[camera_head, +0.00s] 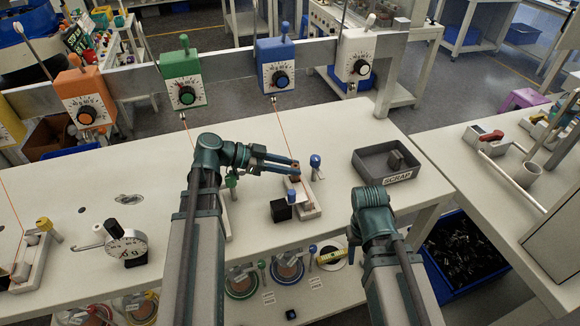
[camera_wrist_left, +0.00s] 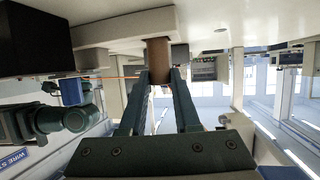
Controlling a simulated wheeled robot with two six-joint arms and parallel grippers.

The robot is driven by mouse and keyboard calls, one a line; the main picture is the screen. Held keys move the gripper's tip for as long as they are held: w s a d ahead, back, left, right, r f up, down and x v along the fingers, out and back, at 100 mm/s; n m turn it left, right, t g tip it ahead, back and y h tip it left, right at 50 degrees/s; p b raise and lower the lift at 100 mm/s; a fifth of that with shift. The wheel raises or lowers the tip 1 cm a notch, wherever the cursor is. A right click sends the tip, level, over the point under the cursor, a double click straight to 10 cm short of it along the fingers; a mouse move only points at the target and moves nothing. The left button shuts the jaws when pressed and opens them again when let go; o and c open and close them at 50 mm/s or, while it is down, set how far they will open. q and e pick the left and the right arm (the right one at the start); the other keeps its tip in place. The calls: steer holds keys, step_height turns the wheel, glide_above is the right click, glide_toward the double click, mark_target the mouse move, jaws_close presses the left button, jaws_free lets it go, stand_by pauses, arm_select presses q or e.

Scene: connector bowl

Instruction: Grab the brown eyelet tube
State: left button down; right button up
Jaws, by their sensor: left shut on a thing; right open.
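The brown eyelet tube (camera_wrist_left: 158,58) stands between the fingertips of my left gripper (camera_wrist_left: 160,72) in the left wrist view. In the head view my left gripper (camera_head: 296,168) reaches in from the left and is shut on the tube (camera_head: 295,178) at a small white fixture (camera_head: 307,208). An orange wire runs to the tube. I cannot tell whether the tube is still seated in the fixture. My right gripper (camera_head: 353,250) is low at the front right, apart from the fixture, open and mostly hidden by its own wrist.
A blue-topped pin (camera_head: 315,163) and a black block (camera_head: 281,210) stand close to the fixture. A grey scrap tray (camera_head: 372,172) sits to the right. A round dial gauge (camera_head: 127,245) is at the left. Several dial boxes line the rail behind. The table's middle left is fairly clear.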

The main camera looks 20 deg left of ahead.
step_height(320, 180, up, 8)
steer(key=p, duration=0.7)
